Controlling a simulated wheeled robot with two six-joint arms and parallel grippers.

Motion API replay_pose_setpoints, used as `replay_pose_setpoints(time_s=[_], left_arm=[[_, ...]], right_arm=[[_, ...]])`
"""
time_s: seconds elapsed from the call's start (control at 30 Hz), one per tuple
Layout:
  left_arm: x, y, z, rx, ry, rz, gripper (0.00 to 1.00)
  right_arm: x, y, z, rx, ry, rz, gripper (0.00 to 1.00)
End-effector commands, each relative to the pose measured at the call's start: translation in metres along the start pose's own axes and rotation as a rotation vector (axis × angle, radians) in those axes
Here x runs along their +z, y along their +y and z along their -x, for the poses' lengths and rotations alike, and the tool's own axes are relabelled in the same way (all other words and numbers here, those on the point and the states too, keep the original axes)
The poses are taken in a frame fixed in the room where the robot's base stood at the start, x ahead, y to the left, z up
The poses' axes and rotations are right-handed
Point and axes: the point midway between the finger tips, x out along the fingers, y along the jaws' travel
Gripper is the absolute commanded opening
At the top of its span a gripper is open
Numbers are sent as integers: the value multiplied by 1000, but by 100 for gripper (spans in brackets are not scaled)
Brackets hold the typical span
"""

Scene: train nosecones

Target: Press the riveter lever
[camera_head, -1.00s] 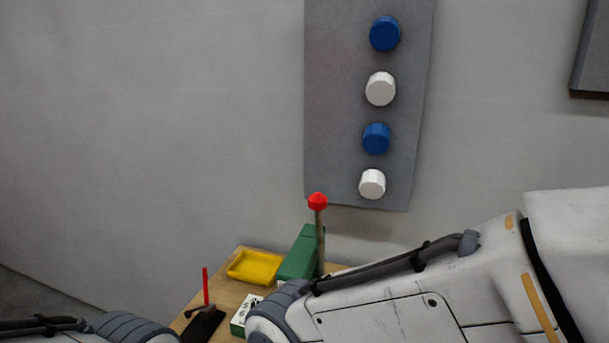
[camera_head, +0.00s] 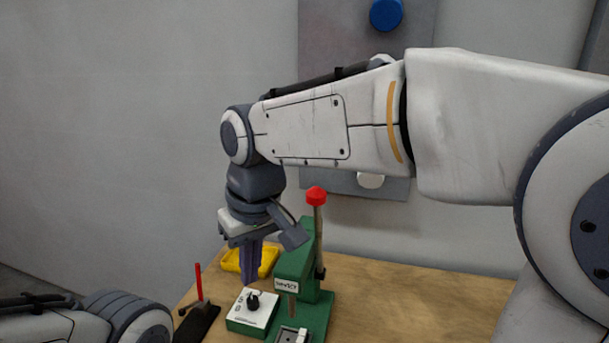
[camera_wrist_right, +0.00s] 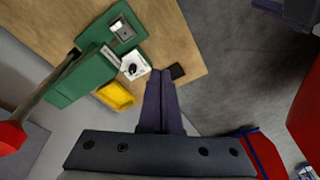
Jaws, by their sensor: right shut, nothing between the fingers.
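The green riveter (camera_head: 295,265) stands on the wooden table. Its lever, a metal rod with a red knob (camera_head: 316,196), rises upright on the riveter's right side. In the right wrist view the red knob (camera_wrist_right: 10,138) is at the left edge and the riveter body (camera_wrist_right: 82,78) is at upper left. My right gripper (camera_head: 248,282) points down, shut and empty, left of the riveter and apart from the lever. Its closed fingers also show in the right wrist view (camera_wrist_right: 161,75). My left arm shows at lower left; its gripper is out of frame.
A green and white box with a black knob (camera_head: 252,312) sits left of the riveter. A yellow tray (camera_head: 232,262) lies behind my right gripper. A black stand with a red rod (camera_head: 198,282) is at the table's left. Bare tabletop lies right of the riveter.

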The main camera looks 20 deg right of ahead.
Motion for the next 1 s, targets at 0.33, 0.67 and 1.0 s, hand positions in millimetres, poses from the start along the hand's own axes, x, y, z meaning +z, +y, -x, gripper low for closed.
replay_pose_setpoints(time_s=[0.33, 0.67, 1.0], left_arm=[[-1, 1, 12, 0, 0, 1, 92], [-1, 1, 14, 0, 0, 1, 92], [-1, 1, 13, 0, 0, 1, 92]], right_arm=[[-96, 137, 131, 123, 140, -348, 0], [-100, 173, 163, 159, 173, -436, 0], [-101, 173, 158, 158, 170, -434, 0]])
